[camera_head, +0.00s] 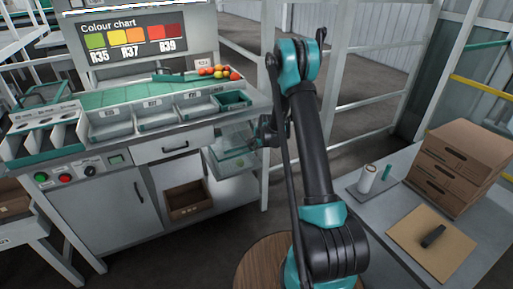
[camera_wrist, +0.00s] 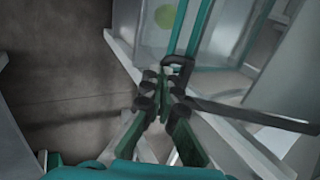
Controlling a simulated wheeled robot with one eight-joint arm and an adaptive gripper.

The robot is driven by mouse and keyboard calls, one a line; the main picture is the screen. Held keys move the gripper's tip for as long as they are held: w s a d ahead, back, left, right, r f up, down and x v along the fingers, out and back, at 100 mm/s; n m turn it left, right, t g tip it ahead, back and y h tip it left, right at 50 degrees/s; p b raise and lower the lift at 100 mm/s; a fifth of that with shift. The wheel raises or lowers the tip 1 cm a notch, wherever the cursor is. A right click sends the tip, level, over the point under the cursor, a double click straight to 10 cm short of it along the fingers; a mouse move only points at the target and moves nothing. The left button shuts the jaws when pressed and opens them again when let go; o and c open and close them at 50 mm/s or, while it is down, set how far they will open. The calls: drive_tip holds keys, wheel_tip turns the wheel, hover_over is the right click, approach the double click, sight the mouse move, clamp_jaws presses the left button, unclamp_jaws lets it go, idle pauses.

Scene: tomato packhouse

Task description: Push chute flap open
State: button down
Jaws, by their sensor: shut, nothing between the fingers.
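The chute flap appears to be the clear panel (camera_head: 232,150) at the right end of the sorting bench, below the tray row. In the wrist view, a clear panel (camera_wrist: 213,45) with green edging fills the upper middle, and a light green round spot shows on or behind it. A black bracket-like piece (camera_wrist: 178,66) sits at the panel's lower edge. My gripper (camera_head: 265,131) is beside the panel's right side. In the wrist view my gripper (camera_wrist: 165,98) is shut and empty, its tips close to the black piece. I cannot tell whether they touch.
The sorting bench (camera_head: 165,125) carries several trays and a few tomatoes (camera_head: 218,72). A cardboard box (camera_head: 187,200) sits in the open bay below. At right, a table (camera_head: 400,232) holds stacked cartons (camera_head: 455,165). A white post and rails stand behind my arm.

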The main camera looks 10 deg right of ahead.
drive_tip(key=shift+x, duration=2)
